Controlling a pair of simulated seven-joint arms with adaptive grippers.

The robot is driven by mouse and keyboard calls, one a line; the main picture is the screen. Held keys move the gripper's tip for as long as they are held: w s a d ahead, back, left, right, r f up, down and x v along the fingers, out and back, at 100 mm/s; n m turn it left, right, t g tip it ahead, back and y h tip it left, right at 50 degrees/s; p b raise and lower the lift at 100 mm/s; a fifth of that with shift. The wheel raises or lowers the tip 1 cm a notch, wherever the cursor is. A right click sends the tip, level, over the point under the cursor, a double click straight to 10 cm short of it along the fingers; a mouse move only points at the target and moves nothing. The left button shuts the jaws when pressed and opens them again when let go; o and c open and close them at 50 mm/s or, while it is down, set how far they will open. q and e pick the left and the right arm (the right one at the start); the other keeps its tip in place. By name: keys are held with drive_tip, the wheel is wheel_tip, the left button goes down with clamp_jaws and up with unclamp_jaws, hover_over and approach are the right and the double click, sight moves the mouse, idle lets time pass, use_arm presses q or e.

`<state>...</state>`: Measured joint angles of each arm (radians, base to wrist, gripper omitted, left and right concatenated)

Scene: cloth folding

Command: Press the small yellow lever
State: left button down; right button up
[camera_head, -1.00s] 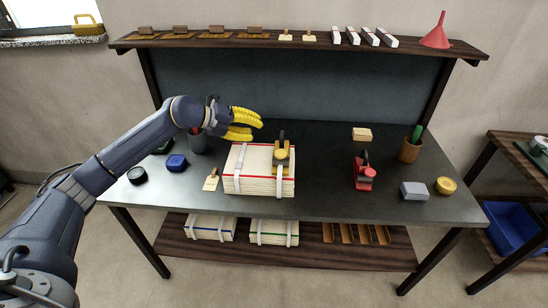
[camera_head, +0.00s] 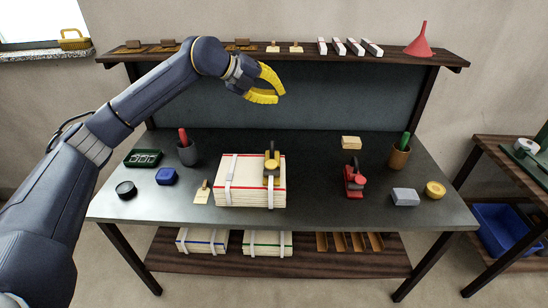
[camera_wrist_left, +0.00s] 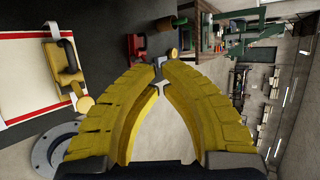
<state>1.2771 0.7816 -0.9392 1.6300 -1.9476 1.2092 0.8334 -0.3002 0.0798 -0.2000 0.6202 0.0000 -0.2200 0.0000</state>
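The small yellow lever (camera_head: 271,164) is on a dark-handled tool on top of a strapped stack of cream boards (camera_head: 250,172), mid-table. In the left wrist view the tool (camera_wrist_left: 66,68) lies at the left, with a round yellow knob (camera_wrist_left: 85,104) beside it. My left gripper (camera_head: 281,98) has yellow ridged fingers and is raised high above and behind the stack, in front of the back panel, well clear of the lever. In the left wrist view its fingertips (camera_wrist_left: 161,72) come together with nothing held between them. My right gripper is not in view.
A red tool (camera_head: 354,181), a grey block (camera_head: 405,197) and a brown cup (camera_head: 399,156) stand on the right. A dark cup (camera_head: 187,153), a blue box (camera_head: 167,176) and a green tray (camera_head: 143,158) stand on the left. A shelf (camera_head: 285,57) runs behind my gripper.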

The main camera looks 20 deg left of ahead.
use_arm(q)
drive_tip(key=d+n, duration=0.1)
drive_tip(key=n+g+y, duration=0.5)
drive_tip(key=n+g, duration=0.1)
drive_tip(key=n, duration=0.7)
hover_over(274, 163)
drive_tip(key=a, duration=0.2)
wheel_tip(274, 163, down, 5)
drive_tip(key=shift+s+a+n+y, duration=0.3)
drive_tip(key=shift+s+a+n, duration=0.05)
drive_tip(key=shift+n, duration=0.55)
drive_tip(key=x, duration=1.2)
drive_tip(key=shift+s+a+f, duration=0.1)
drive_tip(key=shift+a+f, duration=0.15)
drive_tip(key=shift+a, duration=0.05)
drive_tip(key=shift+f, duration=0.75)
